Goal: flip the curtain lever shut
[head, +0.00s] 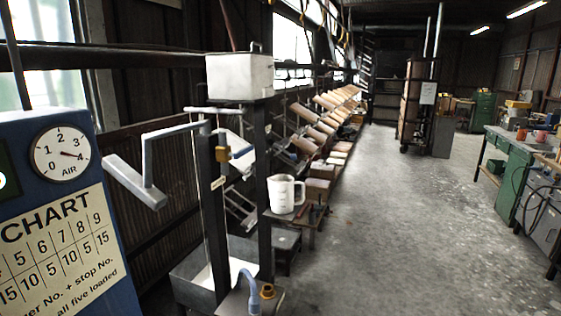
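A brass-yellow valve body (222,154) with a short blue-grey lever (241,153) sits on a dark upright post, left of centre in the head view. The lever sticks out to the right, roughly level with a slight tilt. It looks like the curtain lever, but no label on it can be read. I cannot tell from this view whether it is open or shut. A grey trough (188,272) stands below, with something white inside it. My gripper is not in view, and nothing is seen touching the lever.
A grey cranked bar (150,160) juts left from the post. A blue panel with an AIR dial (61,153) and chart stands at left. A white tank (240,77) is above, a white jug (285,194) at right. Grey floor (400,230) is clear; a green bench (509,165) stands far right.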

